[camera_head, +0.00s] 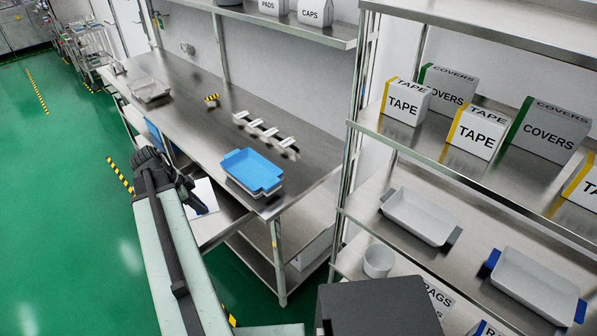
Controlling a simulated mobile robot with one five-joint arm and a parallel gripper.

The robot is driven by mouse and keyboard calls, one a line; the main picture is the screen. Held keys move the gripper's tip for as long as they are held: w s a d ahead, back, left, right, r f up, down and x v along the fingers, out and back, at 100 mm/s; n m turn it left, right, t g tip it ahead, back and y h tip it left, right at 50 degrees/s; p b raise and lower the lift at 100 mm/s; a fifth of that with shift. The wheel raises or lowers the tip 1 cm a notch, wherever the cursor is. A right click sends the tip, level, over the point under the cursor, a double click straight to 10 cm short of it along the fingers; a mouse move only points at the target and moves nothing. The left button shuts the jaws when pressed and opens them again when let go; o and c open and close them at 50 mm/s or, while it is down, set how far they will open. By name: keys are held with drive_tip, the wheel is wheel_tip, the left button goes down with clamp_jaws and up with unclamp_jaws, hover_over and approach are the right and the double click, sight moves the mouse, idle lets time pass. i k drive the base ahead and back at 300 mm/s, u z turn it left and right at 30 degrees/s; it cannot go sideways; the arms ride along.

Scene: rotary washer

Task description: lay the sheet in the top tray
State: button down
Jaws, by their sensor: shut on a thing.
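The top tray (250,172) is blue and sits on a pale tray, near the front edge of the steel bench at its near end. A white sheet (206,192) shows just right of my wrist, to the left of the trays and out past the bench's front edge. My gripper (193,202) is shut on the sheet. Its fingers are mostly hidden behind my arm, so the exact grip does not show. The sheet is apart from the trays in the picture.
The bench (190,100) holds a pale rack (265,130) behind the trays, a yellow-black striped item (212,98) and a grey tray (149,89). A steel shelf unit with boxes and trays (422,216) stands at right.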

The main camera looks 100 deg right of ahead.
sight(252, 174)
drive_tip(key=z, duration=1.05)
drive_tip(key=i, duration=0.55)
drive_tip(key=z, duration=0.05)
drive_tip(key=k, duration=0.6)
drive_tip(key=u, duration=0.05)
